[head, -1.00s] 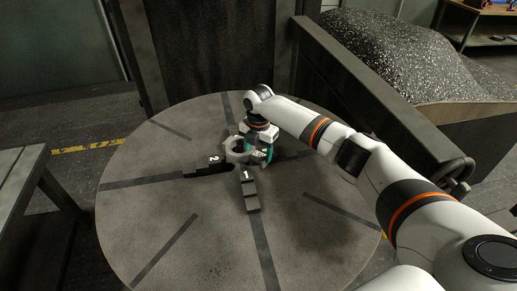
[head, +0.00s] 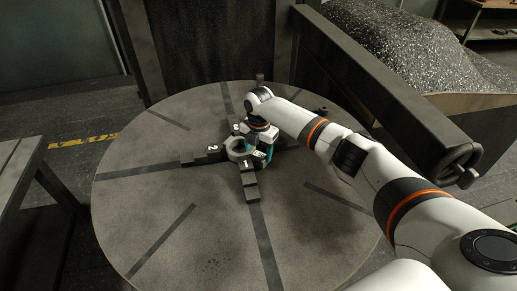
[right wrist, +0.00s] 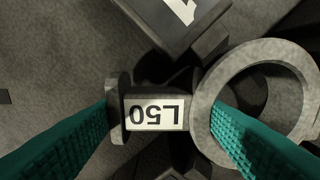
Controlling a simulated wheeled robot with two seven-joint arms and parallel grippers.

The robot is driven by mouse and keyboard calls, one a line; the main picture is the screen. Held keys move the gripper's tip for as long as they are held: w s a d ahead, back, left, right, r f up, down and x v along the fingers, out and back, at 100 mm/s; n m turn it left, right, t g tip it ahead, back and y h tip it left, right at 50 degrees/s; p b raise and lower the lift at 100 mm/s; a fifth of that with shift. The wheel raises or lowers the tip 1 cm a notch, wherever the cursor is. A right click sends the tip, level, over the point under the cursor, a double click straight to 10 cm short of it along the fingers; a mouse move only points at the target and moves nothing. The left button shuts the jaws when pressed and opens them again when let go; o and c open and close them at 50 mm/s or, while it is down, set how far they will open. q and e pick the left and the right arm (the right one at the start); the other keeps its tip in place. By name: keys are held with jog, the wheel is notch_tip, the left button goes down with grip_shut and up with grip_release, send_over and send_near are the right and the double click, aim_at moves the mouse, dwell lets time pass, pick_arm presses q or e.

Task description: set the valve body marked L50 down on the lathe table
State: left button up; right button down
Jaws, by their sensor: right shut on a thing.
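My right gripper (head: 257,145) is over the middle of the round lathe table (head: 150,215). In the right wrist view its teal fingers (right wrist: 160,140) are shut on the valve body marked L50 (right wrist: 157,113). The label reads upside down there. The valve body is grey, with a flange at the left and a large open ring (right wrist: 206,112) at the right. In the head view its ring (head: 238,148) is low among the dark chuck jaws at the table's centre. I cannot tell whether its underside touches anything. My left gripper is not in view.
Dark stepped jaws with numbered white labels surround the centre, one at the left (head: 190,159) and one in front (head: 251,192). A dark upright panel (head: 200,45) and a bin of metal chips (head: 400,50) stand behind. The outer table surface is clear.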

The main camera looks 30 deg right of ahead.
jog(key=shift+w+a+f, duration=0.1)
jog(key=shift+f, duration=0.05)
jog(key=shift+c, duration=1.6)
grip_release()
jog(key=shift+o, duration=0.3)
jog(key=shift+s, duration=0.2)
